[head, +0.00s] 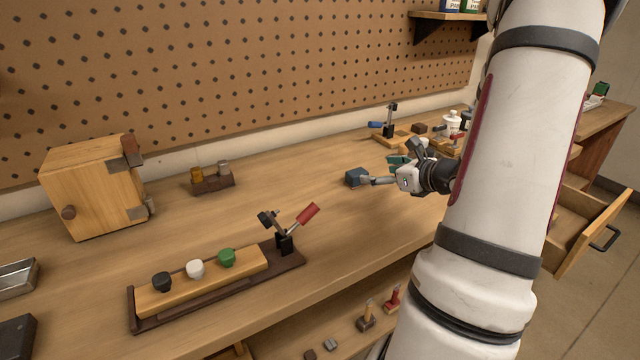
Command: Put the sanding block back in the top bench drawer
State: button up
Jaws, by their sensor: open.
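A small dark blue block (354,177), which looks like the sanding block, lies on the workbench (330,215). My gripper (388,170) is open, low over the bench just right of the block. One finger reaches left to the block's right side; I cannot tell whether it touches. The block does not appear to be between the fingers. The bench drawer (592,238) at the right is pulled open, with a dark handle on its front. My arm hides part of the drawer and bench.
A clamp fixture with coloured knobs (227,257) stands front left, a wooden box (92,188) behind it. A small dark rack (212,182) sits near the wall. Another clamp (389,130) and small items stand behind my gripper.

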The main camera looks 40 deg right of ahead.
jog(key=shift+s+d+f+m+h, duration=0.6)
jog(key=shift+s+d+f+m, duration=0.2)
jog(key=shift+d+m, duration=0.1)
send_near(357, 171)
jog(key=x, duration=0.4)
jog(key=shift+w+d+f+b, duration=0.15)
jog(key=shift+f+b, duration=0.2)
jog(key=shift+f, duration=0.05)
jog(key=shift+x, duration=2.7)
jog(key=shift+r, duration=0.2)
jog(key=c, duration=1.4)
jog(key=shift+r, duration=0.1)
jog(key=shift+r, duration=0.55)
notch_tip(357, 171, up, 2)
jog(key=shift+r, duration=0.1)
jog(key=s+a, duration=0.1)
jog(key=s, duration=0.4)
jog(key=s+a+r, duration=0.1)
jog(key=s+a, duration=0.1)
jog(key=s, duration=0.3)
jog(key=s+a, duration=0.2)
jog(key=s, duration=0.3)
jog(key=shift+s+a+r, duration=0.1)
jog(key=shift+r, duration=0.15)
